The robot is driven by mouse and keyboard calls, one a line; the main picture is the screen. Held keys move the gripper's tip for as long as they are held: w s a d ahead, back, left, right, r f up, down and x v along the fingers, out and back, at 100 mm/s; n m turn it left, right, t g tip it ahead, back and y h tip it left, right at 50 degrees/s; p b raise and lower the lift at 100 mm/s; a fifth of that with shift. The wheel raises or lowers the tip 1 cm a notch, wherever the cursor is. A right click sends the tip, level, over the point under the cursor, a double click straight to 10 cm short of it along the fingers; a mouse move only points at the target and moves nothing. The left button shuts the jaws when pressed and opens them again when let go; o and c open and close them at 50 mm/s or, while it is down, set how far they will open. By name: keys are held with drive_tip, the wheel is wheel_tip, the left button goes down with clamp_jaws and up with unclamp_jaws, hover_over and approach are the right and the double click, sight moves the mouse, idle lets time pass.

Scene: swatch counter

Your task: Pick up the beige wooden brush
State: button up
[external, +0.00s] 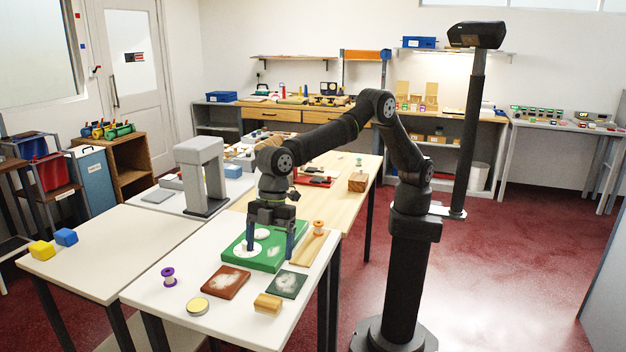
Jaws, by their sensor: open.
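The beige wooden brush (268,303) appears to be the small tan block lying at the front right of the near white table. My gripper (270,245) points down over the green board (265,266), with its two dark fingers apart. No object shows between the fingers. The brush is apart from the gripper, nearer the camera and lower in the picture. The exact height of the fingertips above the board is hard to tell.
A brown swatch (225,282) and a dark green swatch (287,284) lie close to the brush. A purple spool (168,277), a round yellow tin (197,306) and an orange spool (319,227) stand nearby. A grey arch (203,175) stands behind left.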

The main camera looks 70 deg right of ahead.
hover_over(269, 299)
drive_tip(key=d, duration=0.1)
drive_tip(key=f, duration=0.8)
drive_tip(key=shift+w+d+f, duration=0.15)
drive_tip(key=shift+w+f, duration=0.1)
drive_tip(key=shift+w, duration=0.1)
drive_tip(key=shift+s+x, duration=0.2)
drive_tip(key=shift+x, duration=1.15)
drive_tip(key=shift+s+x, duration=0.15)
drive_tip(key=shift+x, duration=1.2)
drive_tip(key=c, duration=1.1)
